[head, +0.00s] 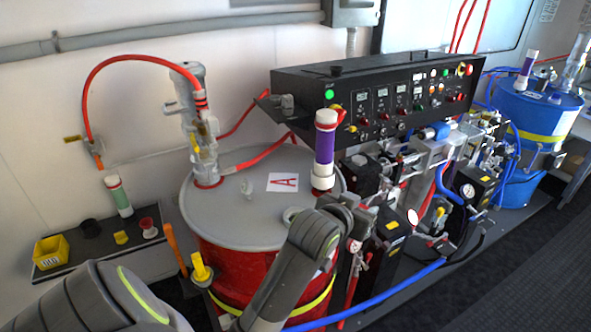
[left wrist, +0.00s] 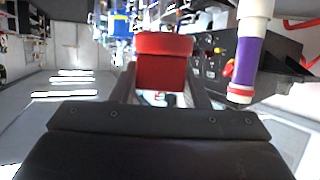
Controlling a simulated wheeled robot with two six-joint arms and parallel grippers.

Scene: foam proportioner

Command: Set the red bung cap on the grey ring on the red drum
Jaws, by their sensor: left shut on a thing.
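My left gripper (head: 357,213) is beyond the front right rim of the red drum (head: 235,268). In the left wrist view it is shut on the red bung cap (left wrist: 164,66), which sits between the two fingers. In the head view I cannot make out the held cap; the gripper and wrist seem to hide it. The grey ring (head: 290,214) lies on the drum's grey lid, left of the gripper and partly behind my forearm. The gripper and the ring are apart. My right gripper is not in view.
A white-and-purple cylinder (head: 324,150) stands upright at the lid's right edge, close to the gripper; it also shows in the left wrist view (left wrist: 247,60). A clear pump (head: 200,130) rises from the lid's back left. An "A" label (head: 283,182) lies between. The control box (head: 375,95) stands behind.

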